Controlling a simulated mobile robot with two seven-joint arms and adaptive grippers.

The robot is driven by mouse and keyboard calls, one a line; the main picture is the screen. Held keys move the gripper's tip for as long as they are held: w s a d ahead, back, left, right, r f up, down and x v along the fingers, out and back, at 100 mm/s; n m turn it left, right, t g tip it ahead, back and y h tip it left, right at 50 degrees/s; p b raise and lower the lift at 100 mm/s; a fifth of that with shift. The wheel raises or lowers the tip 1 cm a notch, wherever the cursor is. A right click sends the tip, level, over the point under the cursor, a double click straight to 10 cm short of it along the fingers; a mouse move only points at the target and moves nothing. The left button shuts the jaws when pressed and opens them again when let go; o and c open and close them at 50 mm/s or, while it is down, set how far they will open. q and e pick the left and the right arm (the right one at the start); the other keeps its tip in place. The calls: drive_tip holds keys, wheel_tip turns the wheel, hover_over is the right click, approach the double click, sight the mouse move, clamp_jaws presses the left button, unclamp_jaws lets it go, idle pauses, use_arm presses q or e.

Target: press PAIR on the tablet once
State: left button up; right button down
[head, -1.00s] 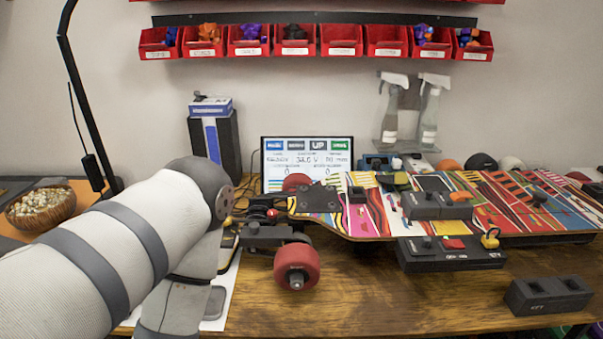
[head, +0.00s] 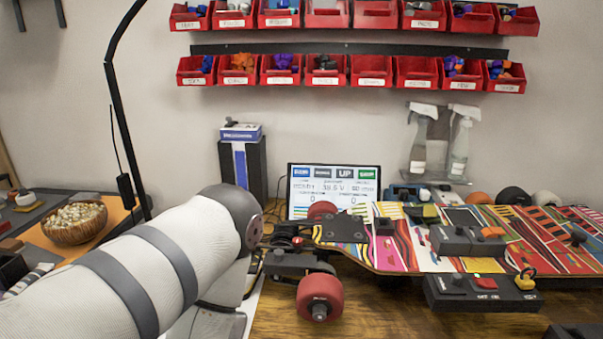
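The tablet (head: 333,190) stands upright at the back of the bench, behind the skateboard's truck. Its screen is lit, with a row of coloured buttons along the top and readings below. The button labels are too small to read surely, apart from UP (head: 345,173). The red wheel and truck cover part of its lower edge. My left arm comes in from the left and bends down in front of the bench, left of the tablet. My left gripper is hidden or out of frame. My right gripper is not in view.
A colourful skateboard deck (head: 390,257) with red wheels (head: 320,297) lies across the bench in front of the tablet. A black box (head: 242,165) stands left of the tablet. Spray bottles (head: 460,145) stand behind. A bowl (head: 74,222) and lamp stand are at left.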

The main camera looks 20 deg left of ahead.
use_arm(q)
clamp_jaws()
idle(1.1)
